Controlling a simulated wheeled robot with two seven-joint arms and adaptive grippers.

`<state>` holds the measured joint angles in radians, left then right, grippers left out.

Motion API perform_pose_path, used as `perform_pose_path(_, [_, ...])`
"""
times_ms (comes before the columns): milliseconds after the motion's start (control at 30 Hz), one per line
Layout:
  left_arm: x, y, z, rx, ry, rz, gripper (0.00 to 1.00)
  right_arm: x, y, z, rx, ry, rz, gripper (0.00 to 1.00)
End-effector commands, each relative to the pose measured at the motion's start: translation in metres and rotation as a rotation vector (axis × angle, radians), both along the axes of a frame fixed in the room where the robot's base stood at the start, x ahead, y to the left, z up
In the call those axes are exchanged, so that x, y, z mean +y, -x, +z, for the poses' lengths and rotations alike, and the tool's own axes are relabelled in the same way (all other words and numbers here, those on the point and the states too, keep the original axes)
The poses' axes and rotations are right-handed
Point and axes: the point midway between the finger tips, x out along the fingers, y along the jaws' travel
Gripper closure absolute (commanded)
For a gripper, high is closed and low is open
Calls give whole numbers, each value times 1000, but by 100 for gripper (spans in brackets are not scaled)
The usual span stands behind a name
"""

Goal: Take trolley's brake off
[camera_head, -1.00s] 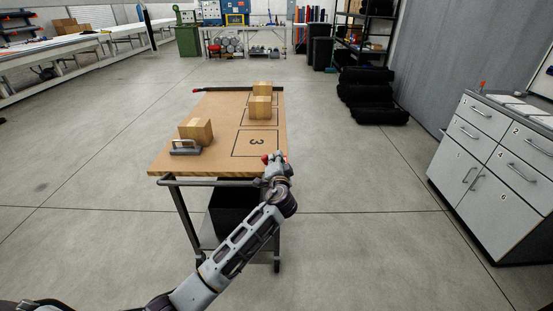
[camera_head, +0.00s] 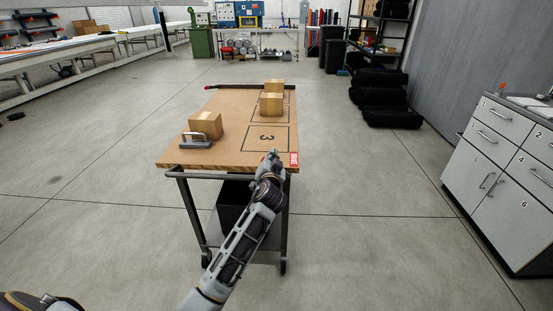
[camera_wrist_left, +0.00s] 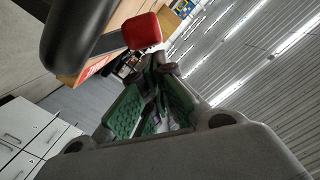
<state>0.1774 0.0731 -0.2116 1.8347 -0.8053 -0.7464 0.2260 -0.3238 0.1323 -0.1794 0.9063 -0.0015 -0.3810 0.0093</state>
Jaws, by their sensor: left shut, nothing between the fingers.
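The trolley (camera_head: 230,152) has a wooden top and a dark frame with a push bar (camera_head: 215,174) at its near end. A red label with white letters (camera_head: 294,159) is on its near right corner; it also shows in the wrist view (camera_wrist_left: 97,67). My left gripper (camera_head: 272,156) is at that corner, just left of the label. In the wrist view a thick dark bar (camera_wrist_left: 75,40) and a red knob (camera_wrist_left: 142,31) are close to my left gripper (camera_wrist_left: 155,95), whose green-padded fingers are shut and empty. Contact with the knob cannot be told. My right gripper is out of view.
Cardboard boxes (camera_head: 206,124) (camera_head: 271,104) and a grey-handled object (camera_head: 196,141) are on the trolley top. A drawer cabinet (camera_head: 500,180) stands right, black stacked bundles (camera_head: 385,97) back right. The floor around the trolley is open.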

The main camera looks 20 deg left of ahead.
Motion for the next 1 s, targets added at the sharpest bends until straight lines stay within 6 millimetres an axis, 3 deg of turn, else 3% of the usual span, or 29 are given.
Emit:
perform_pose_path(200, [6, 2, -3, -18, 52, 1, 100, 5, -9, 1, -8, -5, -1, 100])
perform_pose_path(733, [6, 1, 0, -17, 51, 0, 100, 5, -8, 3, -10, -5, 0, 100])
perform_pose_path(1000, [8, -4, 10, -17, 53, -1, 100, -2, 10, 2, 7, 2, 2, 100])
